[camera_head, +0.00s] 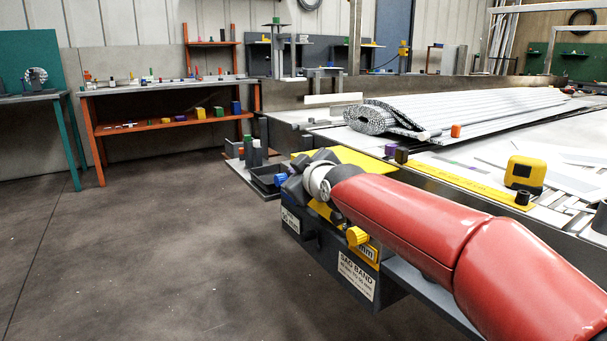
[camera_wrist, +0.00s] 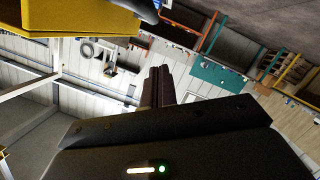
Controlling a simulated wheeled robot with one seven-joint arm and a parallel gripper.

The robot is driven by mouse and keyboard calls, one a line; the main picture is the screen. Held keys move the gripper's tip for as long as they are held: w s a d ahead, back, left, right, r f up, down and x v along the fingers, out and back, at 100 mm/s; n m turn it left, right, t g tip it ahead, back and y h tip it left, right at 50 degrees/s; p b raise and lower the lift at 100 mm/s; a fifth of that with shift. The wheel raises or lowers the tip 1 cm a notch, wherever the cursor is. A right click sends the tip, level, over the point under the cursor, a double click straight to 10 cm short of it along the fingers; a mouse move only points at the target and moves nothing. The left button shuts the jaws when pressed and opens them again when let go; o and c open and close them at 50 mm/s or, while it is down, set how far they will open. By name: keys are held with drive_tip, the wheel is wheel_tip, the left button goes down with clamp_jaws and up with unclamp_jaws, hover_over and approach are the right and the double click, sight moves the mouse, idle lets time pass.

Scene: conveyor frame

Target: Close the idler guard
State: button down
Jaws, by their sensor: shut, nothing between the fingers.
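My gripper (camera_head: 300,178) is at the near left end of the conveyor frame, at the end of my red arm. In the wrist view its dark fingers (camera_wrist: 158,88) are together with nothing between them. A yellow panel (camera_head: 352,158) lies behind my gripper and partly hidden by my arm; it looks like the idler guard, but I cannot tell for sure. In the wrist view a yellow plate (camera_wrist: 70,24) is close at the upper left, apart from the fingertips. More yellow with a yellow knob (camera_head: 357,236) shows below my arm. The hinge and idler are hidden or unclear.
A dark box labelled SAG BAND (camera_head: 356,276) hangs on the frame's near side. A grey slatted belt roll (camera_head: 370,119), an orange block (camera_head: 456,131) and a yellow tape measure (camera_head: 525,172) lie on the conveyor. An orange bench (camera_head: 160,127) stands behind. The floor at left is clear.

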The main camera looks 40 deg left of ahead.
drive_tip(key=v, duration=0.7)
drive_tip(key=shift+f, duration=0.15)
drive_tip(key=s+d+f+m+h+p, duration=0.1)
drive_tip(key=d+m+h+p, duration=0.15)
drive_tip(key=d, duration=0.85)
drive_tip(key=d+f+m+t+h+p, duration=0.15)
drive_tip(key=d+m+h, duration=0.25)
drive_tip(key=d, duration=0.6)
drive_tip(key=s+d+f+m+h+p, duration=0.1)
drive_tip(key=d+f+m+h+p, duration=0.2)
drive_tip(key=d, duration=0.8)
drive_tip(key=s+d+f+m+g+h+p, duration=0.1)
drive_tip(key=s+d+f+m+g+h, duration=0.1)
drive_tip(key=s+d+m, duration=0.2)
drive_tip(key=s+d+f+m+g+h+p, duration=0.2)
drive_tip(key=s+d+m, duration=0.3)
drive_tip(key=s+d, duration=0.6)
drive_tip(key=d, duration=0.4)
drive_tip(key=shift+s+d+f+p, duration=0.15)
drive_tip(key=shift+s+f+p, duration=0.1)
drive_tip(key=shift+s+p, duration=0.05)
